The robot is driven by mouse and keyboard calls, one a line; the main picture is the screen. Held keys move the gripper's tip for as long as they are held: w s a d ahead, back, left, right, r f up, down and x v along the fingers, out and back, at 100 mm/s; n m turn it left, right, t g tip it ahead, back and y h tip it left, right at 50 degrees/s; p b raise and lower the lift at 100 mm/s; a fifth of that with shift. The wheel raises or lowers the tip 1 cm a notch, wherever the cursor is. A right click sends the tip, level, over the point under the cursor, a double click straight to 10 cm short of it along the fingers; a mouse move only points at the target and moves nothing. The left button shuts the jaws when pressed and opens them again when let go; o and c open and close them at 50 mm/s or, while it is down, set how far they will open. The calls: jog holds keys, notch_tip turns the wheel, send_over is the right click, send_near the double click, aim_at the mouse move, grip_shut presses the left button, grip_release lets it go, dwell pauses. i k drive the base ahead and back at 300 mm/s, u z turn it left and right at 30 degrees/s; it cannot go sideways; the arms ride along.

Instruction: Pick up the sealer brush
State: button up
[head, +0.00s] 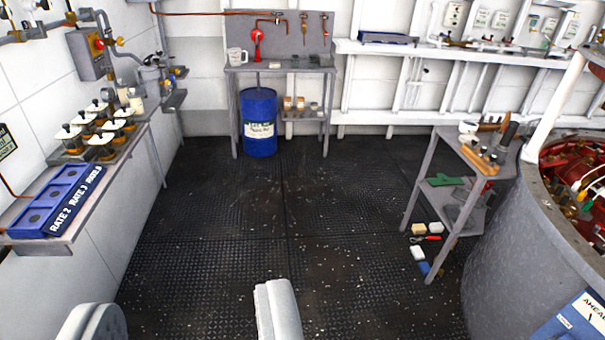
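I cannot make out for certain which item is the sealer brush. Small upright items, one dark and one wooden, stand with a wooden block (479,158) on the small grey table (453,139) at the right; they are too small to name. Tools (303,28) also hang on the grey back board. A white rounded part (278,312) at the bottom middle looks like part of my gripper or arm. A second white part shows at the bottom left. No fingertips are clearly seen, and nothing is seen held.
A blue drum (259,122) stands by the back bench (280,67). A blue rate tray (62,203) and several capped jars sit on the left shelf. Small items, including a red-handled one (430,238), lie beside the right table's legs. A large grey round housing (520,240) stands right. The dark middle floor is clear.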

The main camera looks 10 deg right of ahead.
aim_at(508, 116)
jog(key=z, duration=0.4)
jog(key=i, duration=1.3)
jog(key=z, duration=0.9)
jog(key=i, duration=1.05)
jog(key=z, duration=0.4)
